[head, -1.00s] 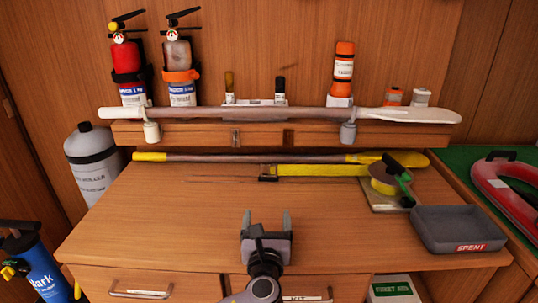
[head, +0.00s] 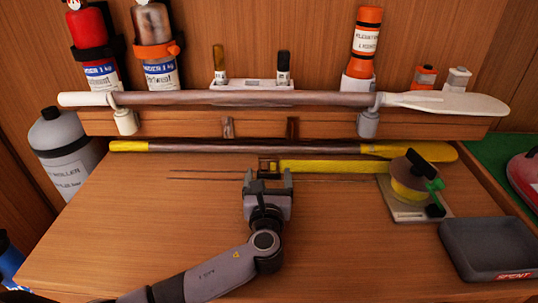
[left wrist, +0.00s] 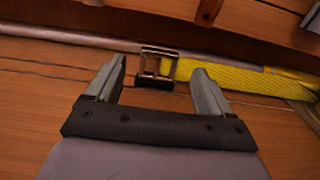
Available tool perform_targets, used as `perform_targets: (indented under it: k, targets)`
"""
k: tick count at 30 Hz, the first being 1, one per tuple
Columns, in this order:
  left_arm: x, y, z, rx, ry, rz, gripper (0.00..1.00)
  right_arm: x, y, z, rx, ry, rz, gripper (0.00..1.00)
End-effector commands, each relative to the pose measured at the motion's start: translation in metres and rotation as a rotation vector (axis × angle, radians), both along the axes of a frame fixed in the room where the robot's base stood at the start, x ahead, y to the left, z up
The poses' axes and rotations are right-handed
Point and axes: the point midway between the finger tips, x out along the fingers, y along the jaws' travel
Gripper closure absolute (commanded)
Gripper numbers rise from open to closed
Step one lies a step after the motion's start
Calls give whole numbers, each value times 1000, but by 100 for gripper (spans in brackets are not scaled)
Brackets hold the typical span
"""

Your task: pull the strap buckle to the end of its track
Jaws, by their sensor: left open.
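The strap buckle (head: 268,168) is a small dark frame at the left end of a yellow strap (head: 325,166) on the wooden worktop. Thin dark track lines (head: 205,174) run along the wood to its left and right. My left gripper (head: 268,178) is open just in front of the buckle, with its fingertips close to it. In the left wrist view the buckle (left wrist: 158,66) appears beyond and between the two open fingers (left wrist: 160,80), with nothing held. The strap (left wrist: 240,78) runs right from it. My right gripper is not in view.
A yellow-ended paddle (head: 250,148) lies behind the strap. A strap reel (head: 410,182) on a plate stands at the strap's right end. A grey tray (head: 490,245) is at the front right. A white-bladed paddle (head: 240,98) rests on the shelf above. The left worktop is clear.

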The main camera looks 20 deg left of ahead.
Motion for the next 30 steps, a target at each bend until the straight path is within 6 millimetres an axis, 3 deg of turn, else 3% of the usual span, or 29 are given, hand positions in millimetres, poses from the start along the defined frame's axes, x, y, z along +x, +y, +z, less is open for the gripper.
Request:
perform_targets:
  k: [15, 27, 28, 30]
  targets:
    - [59, 17, 0, -1, -1, 2, 18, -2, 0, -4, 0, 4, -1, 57]
    - [65, 19, 0, -1, 0, 0, 18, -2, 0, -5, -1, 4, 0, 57]
    - [65, 19, 0, -1, 0, 0, 21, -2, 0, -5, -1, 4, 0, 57]
    - [65, 19, 0, -1, 0, 0, 44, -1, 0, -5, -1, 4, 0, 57]
